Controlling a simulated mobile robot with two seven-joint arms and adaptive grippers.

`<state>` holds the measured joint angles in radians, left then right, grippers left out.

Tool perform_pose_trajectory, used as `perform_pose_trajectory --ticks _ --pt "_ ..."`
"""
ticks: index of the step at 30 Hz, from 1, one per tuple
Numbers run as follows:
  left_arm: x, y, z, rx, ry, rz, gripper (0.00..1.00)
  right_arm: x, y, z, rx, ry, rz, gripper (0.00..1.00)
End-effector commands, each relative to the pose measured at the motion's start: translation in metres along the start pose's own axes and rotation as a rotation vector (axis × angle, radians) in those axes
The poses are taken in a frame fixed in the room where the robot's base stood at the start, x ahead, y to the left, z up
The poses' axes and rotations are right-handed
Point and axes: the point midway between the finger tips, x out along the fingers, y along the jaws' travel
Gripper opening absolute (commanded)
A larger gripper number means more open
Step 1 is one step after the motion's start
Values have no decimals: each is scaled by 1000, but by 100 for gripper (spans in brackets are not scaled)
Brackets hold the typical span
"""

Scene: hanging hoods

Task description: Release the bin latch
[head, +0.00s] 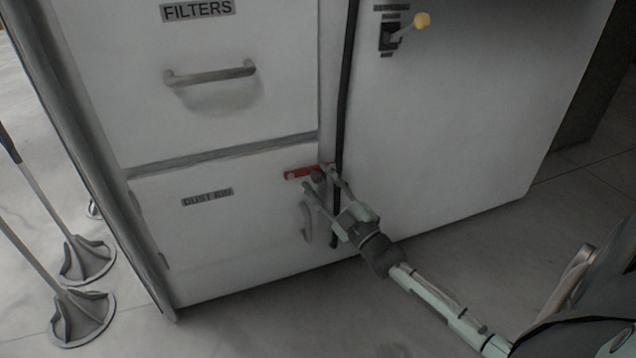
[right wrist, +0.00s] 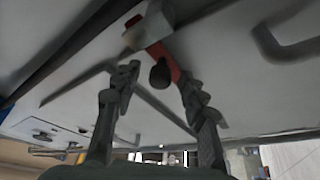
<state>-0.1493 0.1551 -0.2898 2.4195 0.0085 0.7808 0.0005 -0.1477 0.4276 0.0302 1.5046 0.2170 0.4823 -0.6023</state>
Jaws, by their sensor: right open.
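The bin latch is a red bar (head: 300,172) at the top right corner of the white dust bin door (head: 235,225). It lies nearly level, and its right end is partly hidden by my gripper. In the right wrist view the red bar (right wrist: 167,60) runs from a pale block, with a dark round knob (right wrist: 159,76) below it. My right gripper (head: 320,180) is at the latch, open, with a finger on each side of the knob. One finger overlaps the red bar in the wrist view; I cannot tell whether they touch. My left gripper is not in view.
A grey handle (head: 306,222) is on the bin door, just left of my right gripper. A black hose (head: 344,100) hangs down beside the latch. Stands with dark bases (head: 82,318) are at left.

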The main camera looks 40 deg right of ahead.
Motion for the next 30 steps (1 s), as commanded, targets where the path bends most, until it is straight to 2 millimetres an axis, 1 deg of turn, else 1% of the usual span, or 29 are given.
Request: perform_pose_trajectory --ticks 3,11,21,30 --pt "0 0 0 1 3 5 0 7 0 0 0 -1 -1 42" --pt "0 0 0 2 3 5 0 8 0 0 0 -1 -1 42" --pt "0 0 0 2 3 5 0 8 0 0 1 -1 -1 0" --pt "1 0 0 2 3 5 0 8 0 0 1 -1 -1 0"
